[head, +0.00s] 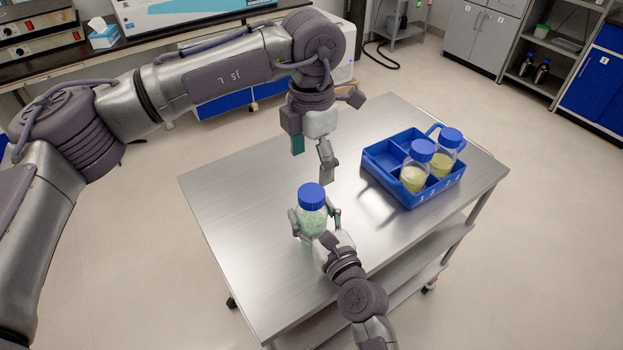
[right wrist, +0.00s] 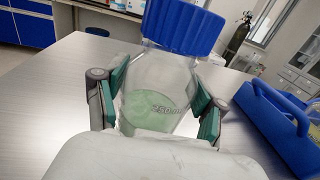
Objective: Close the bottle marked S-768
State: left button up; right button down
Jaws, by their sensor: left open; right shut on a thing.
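A clear glass bottle (head: 312,222) with pale green contents and a blue cap (head: 312,196) stands upright near the middle of the steel table. The cap sits on its top; I cannot tell how tight it is. No S-768 label is readable. My right gripper (head: 315,221) is shut around the bottle's body, and its green pads press both sides of the bottle (right wrist: 158,105) in the right wrist view, where the cap (right wrist: 184,25) is also seen. My left gripper (head: 313,162) is open and empty, above the table behind the bottle and higher than the cap.
A blue divided crate (head: 423,195) stands on the right of the steel table (head: 235,195), holding two blue-capped bottles with yellowish contents (head: 414,178) (head: 442,163). The table's left part is clear. Cabinets and shelves stand at the back.

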pick_arm(q)
notch_tip(320, 180, up, 4)
jog(key=shift+f, duration=0.1)
pick_arm(e)
grip_release()
dwell(0.4)
jog(key=v, duration=1.2)
pick_arm(q)
jog(key=shift+f, duration=0.1)
pick_arm(e)
jog(key=shift+d, duration=0.1)
